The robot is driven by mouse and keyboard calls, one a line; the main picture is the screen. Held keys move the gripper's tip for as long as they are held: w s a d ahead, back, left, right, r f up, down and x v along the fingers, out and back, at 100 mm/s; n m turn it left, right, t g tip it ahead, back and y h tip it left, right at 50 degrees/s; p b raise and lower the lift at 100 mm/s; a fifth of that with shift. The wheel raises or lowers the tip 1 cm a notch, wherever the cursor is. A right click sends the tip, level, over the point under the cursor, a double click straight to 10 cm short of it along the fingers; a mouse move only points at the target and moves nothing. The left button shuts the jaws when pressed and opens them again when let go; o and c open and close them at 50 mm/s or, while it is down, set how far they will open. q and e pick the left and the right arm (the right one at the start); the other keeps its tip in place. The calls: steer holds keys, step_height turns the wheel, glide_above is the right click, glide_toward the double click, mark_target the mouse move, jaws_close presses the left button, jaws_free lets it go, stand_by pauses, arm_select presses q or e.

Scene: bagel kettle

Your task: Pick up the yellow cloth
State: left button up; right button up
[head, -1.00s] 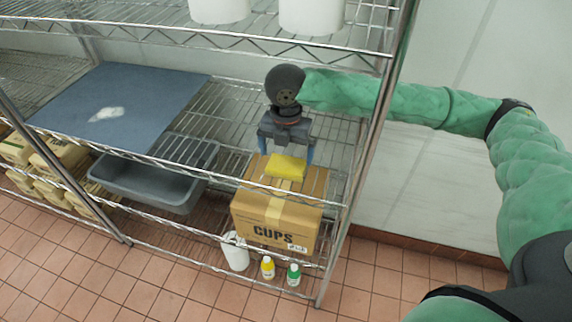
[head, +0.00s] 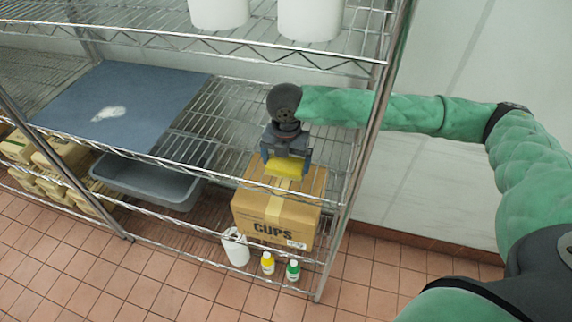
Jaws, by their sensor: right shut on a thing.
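The yellow cloth (head: 286,167) is a small folded block on the wire shelf, above the cups box as seen from here. My right gripper (head: 287,163) points down at it with a finger at each side, shut on the cloth. The gripper covers the cloth's upper edge. I cannot tell whether the cloth is lifted off the shelf. My left gripper is not in the head view.
The wire shelf (head: 232,108) has a front rail and a right post close to my arm. A blue board (head: 125,95) lies left. Below are a grey tub (head: 150,183), a cups box (head: 270,215) and small bottles (head: 293,270). White containers (head: 310,18) stand above.

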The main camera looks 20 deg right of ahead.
mark_target(286, 163)
steer(key=shift+r, duration=0.2)
step_height(286, 163, up, 4)
steer(key=shift+f+b, duration=0.15)
steer(key=shift+b, duration=0.9)
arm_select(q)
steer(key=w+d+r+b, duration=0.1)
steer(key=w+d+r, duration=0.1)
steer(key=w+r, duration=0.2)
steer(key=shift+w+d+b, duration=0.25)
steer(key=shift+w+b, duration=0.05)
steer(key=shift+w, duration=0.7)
arm_select(e)
steer(key=shift+r, duration=2.95)
